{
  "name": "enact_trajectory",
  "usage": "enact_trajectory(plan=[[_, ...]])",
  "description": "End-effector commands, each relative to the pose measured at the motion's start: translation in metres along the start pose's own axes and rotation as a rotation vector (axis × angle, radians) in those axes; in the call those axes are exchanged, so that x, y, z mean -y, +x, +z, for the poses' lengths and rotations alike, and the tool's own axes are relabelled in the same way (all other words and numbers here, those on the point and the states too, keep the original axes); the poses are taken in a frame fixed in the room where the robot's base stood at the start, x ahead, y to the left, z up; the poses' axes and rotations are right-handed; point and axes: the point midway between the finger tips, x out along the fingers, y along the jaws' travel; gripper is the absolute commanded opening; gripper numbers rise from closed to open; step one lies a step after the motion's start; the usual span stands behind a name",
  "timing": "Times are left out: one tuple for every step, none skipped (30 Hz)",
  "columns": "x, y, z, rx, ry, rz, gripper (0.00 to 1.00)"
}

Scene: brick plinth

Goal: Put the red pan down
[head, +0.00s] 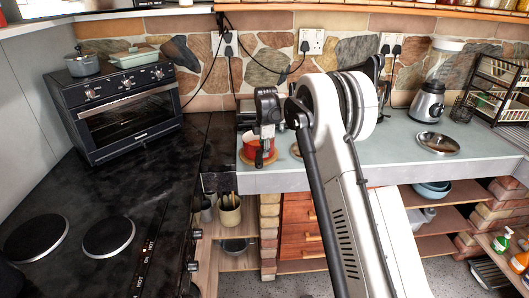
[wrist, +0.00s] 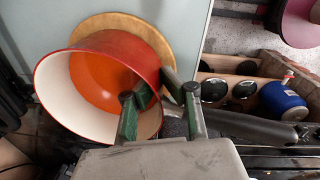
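The red pan (head: 254,142), with a cream inside, is at the left end of the grey-green counter, at or just above a round wooden board (head: 265,161). My gripper (head: 265,150) reaches down at its right side and covers part of it. In the wrist view the pan (wrist: 85,48) overlaps the board (wrist: 140,22). My gripper's fingers (wrist: 159,88) close in on the pan's near right rim, one over the opening and one outside, seemingly pinching it. The contact point is partly hidden. I cannot tell whether the pan's base touches the board.
A black hob (head: 95,215) and a toaster oven (head: 125,105) are to the left. A metal lid (head: 437,143) and a blender (head: 428,100) stand on the counter (head: 400,140) to the right. Behind is a stone wall with plugs and cords. The counter's front edge is close.

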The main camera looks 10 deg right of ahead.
Motion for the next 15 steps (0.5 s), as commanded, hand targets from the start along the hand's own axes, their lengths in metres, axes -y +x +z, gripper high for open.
enact_trajectory(plan=[[0.0001, 0.0006, -0.0001, 0.000, 0.000, -0.001, 0.07], [0.0001, 0.0006, -0.0001, 0.000, 0.000, -0.001, 0.11], [0.0001, 0.0005, -0.0001, 0.000, 0.000, -0.001, 0.16], [0.0001, 0.0004, -0.0001, 0.000, 0.000, -0.001, 0.20], [0.0001, 0.0004, -0.0001, 0.000, 0.000, -0.001, 0.24], [0.0001, 0.0004, -0.0001, 0.000, 0.000, -0.001, 0.24], [0.0001, 0.0003, -0.0001, 0.000, 0.000, 0.000, 0.24], [0.0001, 0.0003, -0.0001, 0.000, 0.000, 0.000, 0.24], [0.0001, 0.0002, -0.0001, 0.000, 0.000, 0.000, 0.24], [0.0001, 0.0002, -0.0001, 0.000, 0.000, 0.000, 0.24], [0.0001, 0.0001, -0.0001, 0.000, 0.000, 0.000, 0.24], [0.0001, -0.0002, -0.0001, 0.000, 0.000, 0.000, 0.24], [0.0000, -0.0008, -0.0001, 0.000, 0.000, 0.000, 0.24], [0.0000, -0.0018, -0.0001, 0.000, 0.000, 0.000, 0.24], [0.0000, -0.0040, -0.0001, 0.000, 0.000, 0.000, 0.24]])
